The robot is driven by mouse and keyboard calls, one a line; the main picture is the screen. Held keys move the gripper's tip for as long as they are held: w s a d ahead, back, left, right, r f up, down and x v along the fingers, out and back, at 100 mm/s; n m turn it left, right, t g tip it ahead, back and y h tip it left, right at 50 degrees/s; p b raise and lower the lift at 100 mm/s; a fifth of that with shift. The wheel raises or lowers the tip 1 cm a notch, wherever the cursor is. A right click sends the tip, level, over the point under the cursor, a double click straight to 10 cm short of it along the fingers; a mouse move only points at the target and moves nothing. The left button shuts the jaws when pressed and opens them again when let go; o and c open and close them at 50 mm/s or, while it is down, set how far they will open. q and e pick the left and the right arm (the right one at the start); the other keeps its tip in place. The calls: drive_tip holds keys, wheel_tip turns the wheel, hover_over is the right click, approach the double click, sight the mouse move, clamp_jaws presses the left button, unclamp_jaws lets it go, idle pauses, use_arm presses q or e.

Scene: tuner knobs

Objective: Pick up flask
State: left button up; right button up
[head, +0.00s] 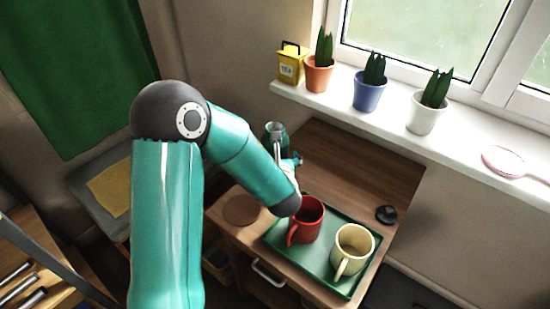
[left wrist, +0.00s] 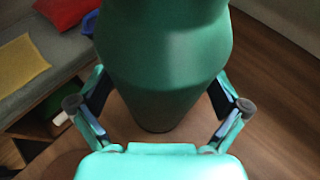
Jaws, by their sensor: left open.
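The flask (left wrist: 165,65) is dark green and stands upright on the wooden cabinet top, filling the middle of the left wrist view. In the head view its upper part (head: 275,130) shows behind my left arm, which hides the rest. My left gripper (head: 292,160) is at the flask. In the left wrist view the open fingers (left wrist: 160,98) are on both sides of the flask. I cannot tell whether they touch it. My right gripper is not in view.
A green tray (head: 280,248) with a red mug (head: 308,222) and a cream mug (head: 352,248) lies in front. A black round piece (head: 386,214) and a brown disc (head: 241,210) are beside it. Potted plants line the windowsill (head: 390,110). The cabinet's back right (head: 360,165) is clear.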

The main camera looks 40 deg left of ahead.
use_arm(q)
drive_tip(key=c, duration=1.7)
drive_tip(key=shift+w, duration=0.1)
drive_tip(key=shift+c, duration=0.2)
drive_tip(key=shift+r, duration=0.25)
